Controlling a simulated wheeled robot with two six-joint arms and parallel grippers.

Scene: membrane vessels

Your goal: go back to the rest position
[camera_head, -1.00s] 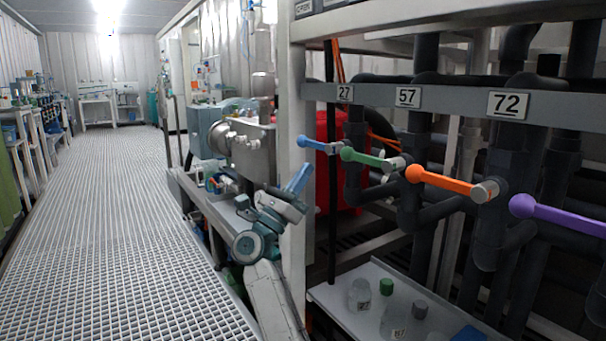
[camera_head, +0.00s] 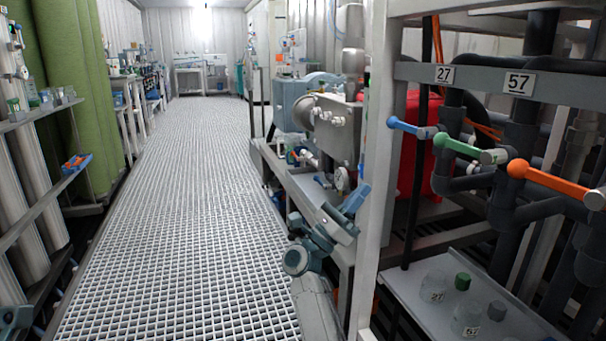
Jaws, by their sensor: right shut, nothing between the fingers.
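My right gripper (camera_head: 357,197) is raised in front of the white post, left of the valve handles. Its blue fingers are shut with nothing between them and point up and to the right. My right arm comes up from the bottom middle of the view. The fingers look apart from the blue handle (camera_head: 405,126) above them; the exact depth is hard to tell. A teal piece at the bottom left corner may be part of my left arm; no left fingers show.
Green (camera_head: 457,144) and orange (camera_head: 548,178) handles stick out at the right. Bottles stand on a low shelf (camera_head: 405,284) below them. Shelving with a blue-orange item (camera_head: 76,162) and a green curtain (camera_head: 75,80) line the left. The grated floor (camera_head: 180,220) between is clear.

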